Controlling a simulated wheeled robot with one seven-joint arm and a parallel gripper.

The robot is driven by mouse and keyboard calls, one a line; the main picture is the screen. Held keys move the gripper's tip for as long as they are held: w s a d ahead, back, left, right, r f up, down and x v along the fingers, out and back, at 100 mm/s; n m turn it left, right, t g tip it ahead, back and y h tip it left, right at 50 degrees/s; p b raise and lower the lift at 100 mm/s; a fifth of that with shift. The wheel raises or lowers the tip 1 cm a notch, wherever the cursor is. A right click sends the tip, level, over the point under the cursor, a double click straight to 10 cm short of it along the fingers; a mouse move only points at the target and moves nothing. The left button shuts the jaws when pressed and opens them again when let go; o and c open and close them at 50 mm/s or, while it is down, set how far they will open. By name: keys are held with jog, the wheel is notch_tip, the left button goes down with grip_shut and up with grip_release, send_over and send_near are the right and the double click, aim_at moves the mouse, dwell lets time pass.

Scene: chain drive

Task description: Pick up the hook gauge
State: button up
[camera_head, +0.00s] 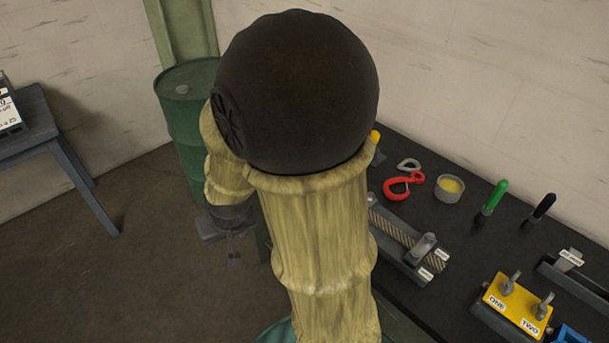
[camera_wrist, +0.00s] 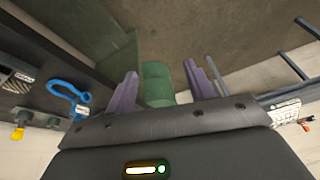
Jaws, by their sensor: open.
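My gripper (camera_head: 233,256) hangs beside the dark bench, over the floor in front of the green drum. In the wrist view my gripper (camera_wrist: 160,72) has its two purple fingers wide apart with nothing between them. I cannot tell for certain which item is the hook gauge. A small grey plate with a white label (camera_head: 571,257) lies at the right of the bench; its lettering is too small to read. The wrist view shows a blue hook-shaped piece (camera_wrist: 67,91) with a white label, left of the fingers.
The green drum (camera_head: 188,105) stands behind my gripper. A blue-grey table (camera_head: 45,130) stands left; floor between is clear.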

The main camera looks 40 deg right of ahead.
jog(key=w+d+f+m+t+h+b, duration=0.3)
jog(key=w+d+f+m+h+b, duration=0.3)
jog(key=w+f, duration=0.45)
jog(key=s+d+r+m+g+h+b, duration=0.1)
jog(key=d+m+h+b, duration=0.4)
jog(key=d+h, duration=0.5)
jog(key=shift+s+d+r+m+h, duration=0.15)
jog(key=shift+d+r+m+h, duration=0.25)
jog(key=shift+m+h, duration=0.15)
jog(key=x, duration=1.2)
jog(key=shift+d, duration=0.15)
